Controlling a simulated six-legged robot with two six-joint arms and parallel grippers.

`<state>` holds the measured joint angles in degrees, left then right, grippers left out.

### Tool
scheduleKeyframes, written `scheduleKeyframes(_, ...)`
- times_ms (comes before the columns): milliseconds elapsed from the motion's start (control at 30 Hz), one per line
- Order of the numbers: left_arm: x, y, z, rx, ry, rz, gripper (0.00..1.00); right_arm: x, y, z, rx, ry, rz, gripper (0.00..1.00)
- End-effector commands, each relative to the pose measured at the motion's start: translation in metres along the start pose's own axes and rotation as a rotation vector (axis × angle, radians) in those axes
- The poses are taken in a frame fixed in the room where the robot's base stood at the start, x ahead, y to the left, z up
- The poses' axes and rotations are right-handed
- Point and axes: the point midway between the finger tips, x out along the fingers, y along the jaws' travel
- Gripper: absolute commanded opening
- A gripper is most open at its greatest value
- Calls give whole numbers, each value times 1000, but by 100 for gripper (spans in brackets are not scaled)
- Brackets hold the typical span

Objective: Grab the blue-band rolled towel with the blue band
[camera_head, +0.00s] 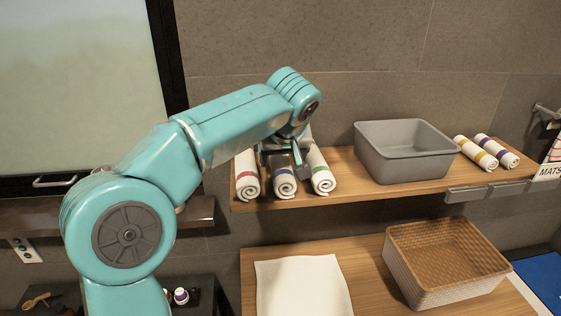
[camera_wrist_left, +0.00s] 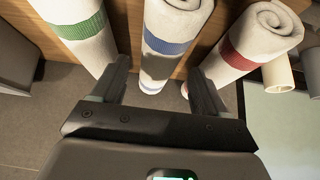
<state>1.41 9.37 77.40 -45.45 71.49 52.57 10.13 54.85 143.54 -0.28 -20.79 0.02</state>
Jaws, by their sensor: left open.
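The blue-band rolled towel (camera_head: 284,187) lies on the upper wooden shelf, between a red-band towel (camera_head: 247,180) and a green-band towel (camera_head: 321,178). It also shows at the top middle of the left wrist view (camera_wrist_left: 172,32). My left gripper (camera_head: 286,164) is open over the blue-band towel. In the left wrist view its fingers (camera_wrist_left: 160,82) are spread on either side of that towel's line, the left one near the green-band towel (camera_wrist_left: 85,30) and the right one near the red-band towel (camera_wrist_left: 255,40). I cannot tell whether they touch any towel. My right gripper is not in view.
A grey bin (camera_head: 405,163) stands on the shelf (camera_head: 345,180) to the right. Beyond it lie a yellow-band towel (camera_head: 476,153) and a purple-band towel (camera_head: 497,152). Below are a wicker basket (camera_head: 425,286) and a white cloth (camera_head: 300,287) on a lower wooden surface.

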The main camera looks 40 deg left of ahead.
Motion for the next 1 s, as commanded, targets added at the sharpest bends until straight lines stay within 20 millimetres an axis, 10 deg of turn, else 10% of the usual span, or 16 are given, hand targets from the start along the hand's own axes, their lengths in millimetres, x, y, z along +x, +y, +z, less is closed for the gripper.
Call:
scheduleKeyframes(367,22,0,-1,0,0,-1,74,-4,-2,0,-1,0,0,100)
scheduleKeyframes(533,22,0,-1,0,0,-1,29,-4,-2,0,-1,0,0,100)
scheduleKeyframes(1000,8,2,-10,1,1,1,28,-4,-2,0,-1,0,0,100)
